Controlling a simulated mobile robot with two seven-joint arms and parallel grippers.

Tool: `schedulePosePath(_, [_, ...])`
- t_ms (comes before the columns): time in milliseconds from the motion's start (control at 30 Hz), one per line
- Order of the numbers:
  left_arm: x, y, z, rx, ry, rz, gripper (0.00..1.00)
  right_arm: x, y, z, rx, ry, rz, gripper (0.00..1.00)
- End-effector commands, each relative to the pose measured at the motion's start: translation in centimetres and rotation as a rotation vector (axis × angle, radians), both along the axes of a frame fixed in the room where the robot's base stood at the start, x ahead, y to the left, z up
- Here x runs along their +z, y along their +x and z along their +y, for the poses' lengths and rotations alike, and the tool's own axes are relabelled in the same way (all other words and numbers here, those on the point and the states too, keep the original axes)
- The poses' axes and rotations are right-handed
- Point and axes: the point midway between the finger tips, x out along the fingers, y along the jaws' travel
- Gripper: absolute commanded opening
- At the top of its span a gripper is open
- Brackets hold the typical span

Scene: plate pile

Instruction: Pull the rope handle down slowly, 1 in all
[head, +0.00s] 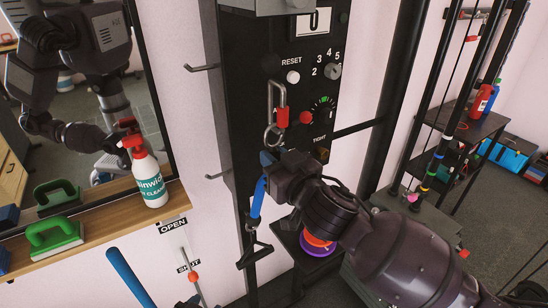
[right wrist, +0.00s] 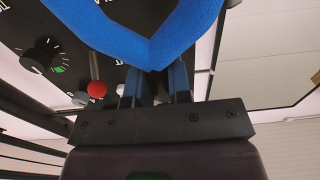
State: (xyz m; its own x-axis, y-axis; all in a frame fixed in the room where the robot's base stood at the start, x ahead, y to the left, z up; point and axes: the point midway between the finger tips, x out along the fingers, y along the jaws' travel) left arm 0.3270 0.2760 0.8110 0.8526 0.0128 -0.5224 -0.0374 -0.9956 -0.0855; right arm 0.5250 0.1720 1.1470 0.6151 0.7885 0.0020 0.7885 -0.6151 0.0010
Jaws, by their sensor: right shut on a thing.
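The blue rope handle (head: 258,198) hangs in front of a tall black machine column, below a metal clip (head: 271,136). My right gripper (head: 272,168) is shut on it, and the gripper body hides part of it. In the right wrist view the blue handle (right wrist: 150,45) bends in a V just beyond the fingers (right wrist: 158,88), which are close together at the bend. My left gripper is not clearly seen in the head view.
The black panel has a RESET button (head: 293,77) and dials. A wooden shelf (head: 100,232) at left holds a spray bottle (head: 148,180) and a green brush (head: 55,238) before a mirror. A dark rack (head: 470,135) with bottles stands at right.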

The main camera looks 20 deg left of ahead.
Motion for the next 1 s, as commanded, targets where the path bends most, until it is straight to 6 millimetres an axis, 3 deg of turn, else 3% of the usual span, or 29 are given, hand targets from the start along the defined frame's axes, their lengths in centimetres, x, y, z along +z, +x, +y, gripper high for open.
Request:
schedulePosePath(300, [-1.5,-0.2,0.0,0.0,0.0,0.009,0.5,-2.7,0.0,0.0,-0.002,-0.005,0.009,0.0])
schedulePosePath(667, [-1.7,-0.7,0.1,0.003,0.0,0.018,0.5,-2.7,0.0,-0.1,-0.002,-0.004,0.006,0.0])
schedulePosePath(1000, [-3.2,-1.0,0.1,0.003,0.0,0.029,0.5,-5.0,0.0,0.0,-0.002,-0.004,0.008,0.0])
